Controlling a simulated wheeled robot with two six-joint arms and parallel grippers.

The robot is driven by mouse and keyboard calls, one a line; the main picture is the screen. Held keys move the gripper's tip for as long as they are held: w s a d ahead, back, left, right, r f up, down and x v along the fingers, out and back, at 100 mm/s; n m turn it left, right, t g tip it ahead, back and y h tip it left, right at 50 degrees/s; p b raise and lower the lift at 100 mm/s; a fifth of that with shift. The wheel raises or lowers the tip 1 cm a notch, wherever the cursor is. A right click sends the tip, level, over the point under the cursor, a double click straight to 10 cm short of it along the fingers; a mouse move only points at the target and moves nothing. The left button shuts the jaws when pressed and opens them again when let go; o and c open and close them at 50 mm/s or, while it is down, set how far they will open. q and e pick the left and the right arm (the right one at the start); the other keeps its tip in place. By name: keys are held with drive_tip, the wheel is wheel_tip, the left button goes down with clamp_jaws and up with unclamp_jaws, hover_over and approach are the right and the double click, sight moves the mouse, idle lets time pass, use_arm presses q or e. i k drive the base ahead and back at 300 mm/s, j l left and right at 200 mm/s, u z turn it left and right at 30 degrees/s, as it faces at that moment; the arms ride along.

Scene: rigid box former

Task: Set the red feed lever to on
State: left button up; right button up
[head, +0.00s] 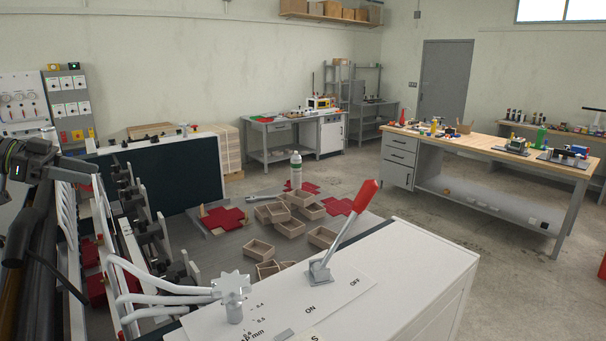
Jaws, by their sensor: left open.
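The feed lever (343,230) has a red grip (365,195) on a metal rod. It rises from a grey base on the white machine top (400,262). It leans up and to the right, toward the side of the OFF label (355,282); the ON label (310,309) is left of that. My left gripper (82,172) is at the far left edge, open, with nothing seen between its fingers. It is well apart from the lever. My right gripper is not in view.
A star-shaped metal knob (231,287) and white curved tubes (150,297) stand left of the lever. Small open boxes (290,226) and red blanks (222,217) lie behind it. A wooden-topped workbench (480,148) stands at the right. The air around the red grip looks clear.

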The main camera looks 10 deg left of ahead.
sight(369, 189)
drive_tip(key=k+l, duration=0.25)
drive_tip(key=l, duration=0.15)
drive_tip(key=k+l, duration=0.25)
drive_tip(key=l, duration=0.15)
drive_tip(key=k+l, duration=0.25)
drive_tip(key=l, duration=0.15)
drive_tip(key=k+l, duration=0.25)
drive_tip(key=l, duration=0.15)
